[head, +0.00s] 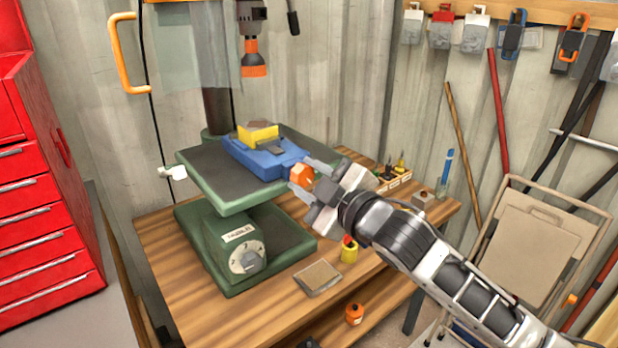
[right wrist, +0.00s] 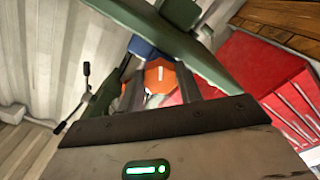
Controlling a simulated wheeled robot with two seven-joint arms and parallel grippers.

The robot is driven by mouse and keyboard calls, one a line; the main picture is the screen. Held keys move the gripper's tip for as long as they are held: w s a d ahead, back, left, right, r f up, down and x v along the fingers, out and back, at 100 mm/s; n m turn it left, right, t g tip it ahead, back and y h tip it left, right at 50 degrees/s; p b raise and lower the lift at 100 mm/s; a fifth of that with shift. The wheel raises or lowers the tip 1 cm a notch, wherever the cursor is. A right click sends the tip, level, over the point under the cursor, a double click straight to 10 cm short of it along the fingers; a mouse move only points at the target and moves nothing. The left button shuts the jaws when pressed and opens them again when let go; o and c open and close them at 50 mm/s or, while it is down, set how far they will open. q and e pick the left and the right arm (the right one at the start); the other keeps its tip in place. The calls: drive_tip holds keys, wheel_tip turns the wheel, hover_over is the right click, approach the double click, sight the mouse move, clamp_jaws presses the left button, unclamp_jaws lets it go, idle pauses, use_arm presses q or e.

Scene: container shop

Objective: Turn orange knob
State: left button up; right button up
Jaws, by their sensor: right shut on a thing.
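The orange knob (head: 301,175) is on the near right end of the blue vise (head: 262,157), which sits on the green drill press table (head: 205,178). My right gripper (head: 303,177) reaches in from the right and is shut on the knob, with a finger on either side of it. In the right wrist view the orange knob (right wrist: 160,75), with a white mark on its face, shows between the fingers. The blue vise (right wrist: 143,47) is partly hidden behind it there. My left gripper is in neither view.
The drill chuck with an orange tip (head: 254,58) hangs above the vise. A yellow block (head: 258,134) is in the vise. A yellow bottle (head: 349,251) and a flat brown pad (head: 318,278) are on the wooden bench (head: 262,306). A red tool cabinet (head: 45,190) stands at the left.

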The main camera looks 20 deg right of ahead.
drive_tip(key=shift+r, duration=0.2)
idle(0.4)
drive_tip(key=o, duration=1)
drive_tip(key=shift+w+f, duration=0.1)
